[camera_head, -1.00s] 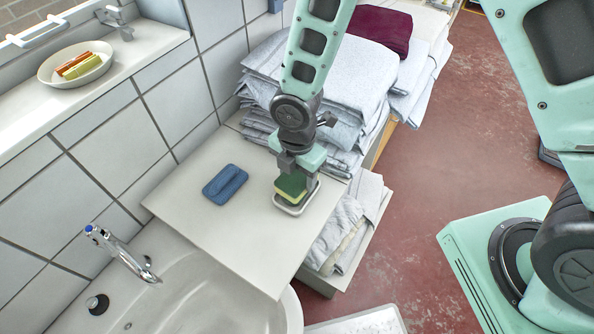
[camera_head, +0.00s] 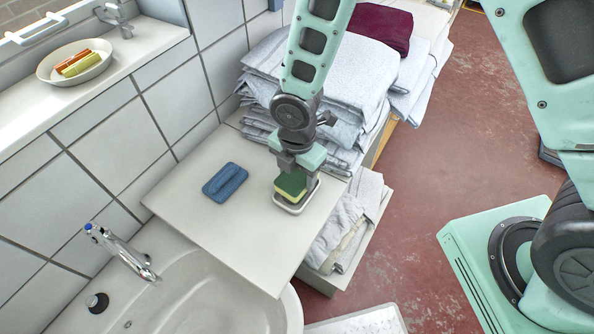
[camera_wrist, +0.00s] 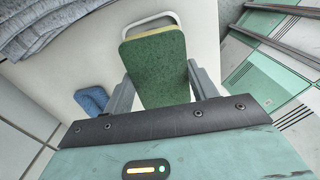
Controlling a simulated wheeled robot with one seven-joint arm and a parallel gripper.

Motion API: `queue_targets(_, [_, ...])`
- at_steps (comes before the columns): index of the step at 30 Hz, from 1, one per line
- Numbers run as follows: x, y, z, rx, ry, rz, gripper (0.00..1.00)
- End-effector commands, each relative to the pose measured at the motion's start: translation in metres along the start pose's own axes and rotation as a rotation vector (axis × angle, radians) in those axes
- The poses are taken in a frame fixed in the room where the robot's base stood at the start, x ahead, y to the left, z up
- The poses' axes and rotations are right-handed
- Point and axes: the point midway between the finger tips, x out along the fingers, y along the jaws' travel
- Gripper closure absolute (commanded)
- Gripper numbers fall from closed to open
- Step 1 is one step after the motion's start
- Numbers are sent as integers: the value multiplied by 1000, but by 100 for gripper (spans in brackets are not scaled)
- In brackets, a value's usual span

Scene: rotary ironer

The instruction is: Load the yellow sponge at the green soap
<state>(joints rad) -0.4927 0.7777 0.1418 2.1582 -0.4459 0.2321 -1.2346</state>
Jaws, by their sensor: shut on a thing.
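The sponge (camera_head: 290,187), yellow below with a green top, is in my gripper (camera_head: 296,178), over a small white dish (camera_head: 293,209) on the counter board. In the wrist view the sponge's green face (camera_wrist: 157,68) is between the two fingers (camera_wrist: 161,90), which are shut on its sides. The white dish's rim (camera_wrist: 150,17) shows past its far end. I cannot tell whether the sponge touches the dish. A yellow-green soap bar (camera_head: 80,65) lies beside an orange bar (camera_head: 74,59) in an oval white dish (camera_head: 47,75) on the window ledge at the upper left.
A blue sponge-like block (camera_head: 225,182) lies on the board (camera_head: 230,225), left of my gripper. A sink (camera_head: 190,305) with a tap (camera_head: 125,252) is in front. Folded linen (camera_head: 345,85) is stacked behind my gripper. A tiled wall (camera_head: 115,125) runs below the ledge.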

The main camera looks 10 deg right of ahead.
Motion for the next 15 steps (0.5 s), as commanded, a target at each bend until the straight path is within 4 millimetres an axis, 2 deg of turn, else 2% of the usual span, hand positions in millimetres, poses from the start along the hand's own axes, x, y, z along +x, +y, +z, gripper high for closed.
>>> queue_targets(15, [6,0,0,0,0,0,61])
